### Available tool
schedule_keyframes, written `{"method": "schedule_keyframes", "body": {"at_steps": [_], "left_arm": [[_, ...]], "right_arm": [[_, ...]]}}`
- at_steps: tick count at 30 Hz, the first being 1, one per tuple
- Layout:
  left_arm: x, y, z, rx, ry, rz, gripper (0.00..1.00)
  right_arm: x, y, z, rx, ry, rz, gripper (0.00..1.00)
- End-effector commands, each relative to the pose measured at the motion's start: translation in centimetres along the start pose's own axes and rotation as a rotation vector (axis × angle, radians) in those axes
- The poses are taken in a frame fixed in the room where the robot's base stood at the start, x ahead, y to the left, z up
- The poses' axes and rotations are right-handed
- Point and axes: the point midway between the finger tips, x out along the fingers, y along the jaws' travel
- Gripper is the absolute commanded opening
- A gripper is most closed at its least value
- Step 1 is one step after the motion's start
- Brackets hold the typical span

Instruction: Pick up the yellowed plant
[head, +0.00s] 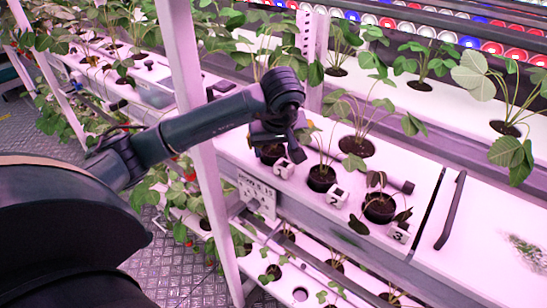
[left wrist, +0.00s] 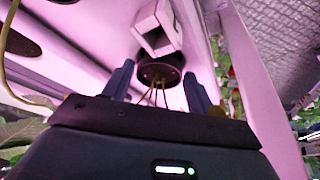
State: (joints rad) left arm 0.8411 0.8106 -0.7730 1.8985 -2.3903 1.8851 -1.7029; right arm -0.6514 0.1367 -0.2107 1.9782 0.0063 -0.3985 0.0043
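Three dark pots stand in a row on the white rack, each beside a numbered white block. My left gripper (head: 275,138) is above the pot by block 1 (head: 284,168) and hides most of that plant. In the left wrist view, its open fingers (left wrist: 158,88) stand apart on either side of this dark pot (left wrist: 160,70) and its thin brownish stems. The middle plant's pot (head: 321,179) is by block 2 (head: 337,196). The pot by block 3 (head: 379,209) has drooping, dark leaves. I cannot clearly tell which plant is yellowed. My right gripper is not in view.
A white rack post (head: 193,110) stands close beside my left arm. Larger green plants grow behind, one in a pot (head: 356,147) near the row. A dark handle bar (head: 451,210) lies right of block 3. More plants grow on the lower shelf.

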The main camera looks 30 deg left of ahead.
Motion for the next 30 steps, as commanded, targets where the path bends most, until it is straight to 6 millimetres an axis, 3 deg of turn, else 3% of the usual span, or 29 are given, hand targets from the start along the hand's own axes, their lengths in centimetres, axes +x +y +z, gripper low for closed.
{"method": "schedule_keyframes", "body": {"at_steps": [11,23,30], "left_arm": [[0.0,0.0,0.0,0.0,0.0,0.0,0.27],[-0.8,0.0,-0.4,-0.002,0.003,0.001,0.26],[-3.9,0.1,-1.7,-0.003,0.006,0.004,0.26]], "right_arm": [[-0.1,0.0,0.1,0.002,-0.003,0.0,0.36],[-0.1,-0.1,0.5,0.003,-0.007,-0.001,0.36],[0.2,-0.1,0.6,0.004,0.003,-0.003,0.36]]}}
